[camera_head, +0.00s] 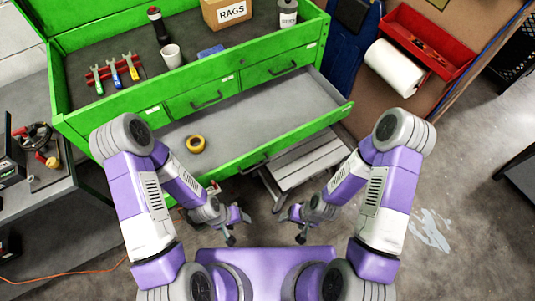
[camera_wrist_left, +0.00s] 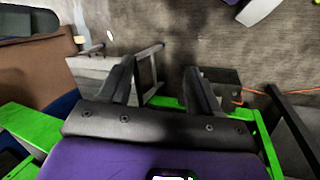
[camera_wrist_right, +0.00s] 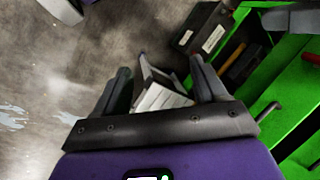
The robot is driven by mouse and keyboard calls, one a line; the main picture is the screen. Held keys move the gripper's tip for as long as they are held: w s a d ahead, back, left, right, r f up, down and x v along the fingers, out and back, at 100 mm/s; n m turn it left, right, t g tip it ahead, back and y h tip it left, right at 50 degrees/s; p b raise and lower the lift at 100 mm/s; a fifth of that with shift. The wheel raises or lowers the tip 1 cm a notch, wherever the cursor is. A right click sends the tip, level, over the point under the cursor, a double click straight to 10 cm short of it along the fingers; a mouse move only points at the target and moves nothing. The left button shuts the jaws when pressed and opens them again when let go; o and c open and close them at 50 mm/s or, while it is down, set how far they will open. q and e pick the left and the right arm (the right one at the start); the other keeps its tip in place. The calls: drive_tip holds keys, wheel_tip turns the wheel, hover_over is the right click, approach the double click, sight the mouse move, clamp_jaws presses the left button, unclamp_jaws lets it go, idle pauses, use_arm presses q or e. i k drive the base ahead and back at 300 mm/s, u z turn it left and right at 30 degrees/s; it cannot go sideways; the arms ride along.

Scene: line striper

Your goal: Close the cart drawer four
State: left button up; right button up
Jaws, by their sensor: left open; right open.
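The green tool cart (camera_head: 88,118) has a wide lower drawer (camera_head: 312,104) pulled out, with a bare grey inside. It appears to be drawer four, though I read no number on it. A dark handle (camera_head: 253,164) is on its front, and a yellow tape roll (camera_head: 196,144) lies inside at the left. My left gripper (camera_head: 240,229) is open and empty, in front of the drawer front and apart from it; its fingers also show in the left wrist view (camera_wrist_left: 160,68). My right gripper (camera_head: 292,227) is open and empty to its right; it also shows in the right wrist view (camera_wrist_right: 160,66).
A grey step stool (camera_head: 305,163) stands under the drawer's right part. On the cart top are a rags box (camera_head: 230,12), a white cup (camera_head: 171,55) and several wrenches (camera_head: 114,73). A grey bench (camera_head: 40,190) is at left. The floor at right is open.

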sight(243, 129)
drive_tip(key=k, duration=0.5)
drive_tip(key=z, duration=1.1)
drive_tip(key=i, duration=1)
drive_tip(key=u, duration=2)
